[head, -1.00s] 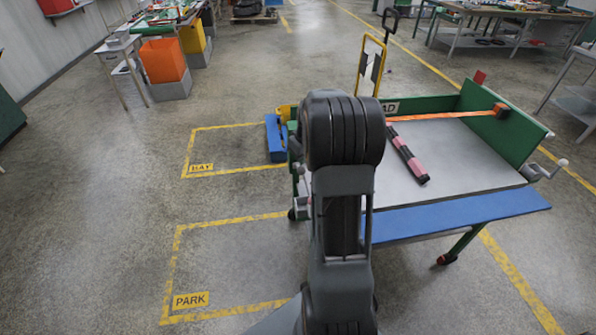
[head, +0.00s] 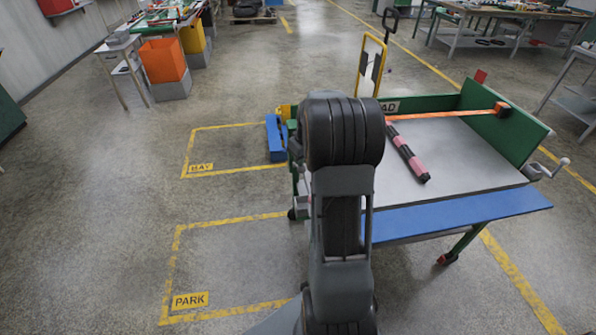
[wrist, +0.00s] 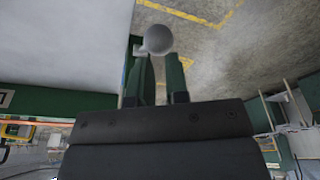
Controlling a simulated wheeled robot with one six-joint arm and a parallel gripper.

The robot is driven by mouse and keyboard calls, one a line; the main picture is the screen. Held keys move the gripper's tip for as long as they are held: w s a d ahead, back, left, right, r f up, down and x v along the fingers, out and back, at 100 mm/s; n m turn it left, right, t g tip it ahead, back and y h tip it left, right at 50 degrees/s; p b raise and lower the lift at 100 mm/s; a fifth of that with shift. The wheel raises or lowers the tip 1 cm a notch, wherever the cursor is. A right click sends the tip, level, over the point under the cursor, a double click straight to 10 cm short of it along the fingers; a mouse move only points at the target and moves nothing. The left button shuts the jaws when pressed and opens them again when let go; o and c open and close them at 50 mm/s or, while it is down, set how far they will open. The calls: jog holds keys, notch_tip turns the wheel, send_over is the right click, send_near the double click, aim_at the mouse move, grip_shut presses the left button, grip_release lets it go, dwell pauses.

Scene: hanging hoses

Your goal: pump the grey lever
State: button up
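In the wrist view, a round grey knob (wrist: 157,40) shows at the tips of my gripper (wrist: 161,62). It looks like the end of the grey lever; the rest of the lever cannot be made out. The two green fingers stand apart with a visible gap between them, and the knob overlaps the line of that gap. I cannot tell whether a finger touches it. In the head view, my own arm hides the gripper and the knob. The green-sided cart (head: 510,137) has a grey top and a blue front flap (head: 460,213).
A pink and black bar (head: 408,152) and an orange strap (head: 450,115) lie on the cart top. A crank (head: 547,170) sticks out at its right. A blue block (head: 275,138) stands left of the cart. The marked BAY and PARK floor areas are mostly clear.

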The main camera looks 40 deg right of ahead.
aim_at(303, 172)
jog(key=shift+f+b, duration=0.45)
jog(key=shift+f, duration=0.3)
jog(key=shift+f, duration=0.1)
jog(key=shift+s+a+f+b, duration=0.2)
jog(key=shift+s+f+b, duration=0.15)
jog(key=shift+f+b, duration=0.35)
jog(key=shift+s+a+f+b, duration=0.15)
jog(key=shift+s+f+b, duration=0.2)
jog(key=shift+f+b, duration=0.3)
jog(key=shift+s+a+f+b, duration=0.1)
jog(key=shift+s+f+b, duration=0.1)
jog(key=shift+f+b, duration=0.5)
jog(key=shift+s+a+f+b, duration=0.1)
jog(key=shift+s+f+b, duration=0.1)
jog(key=shift+f+b, duration=0.5)
jog(key=shift+f, duration=0.1)
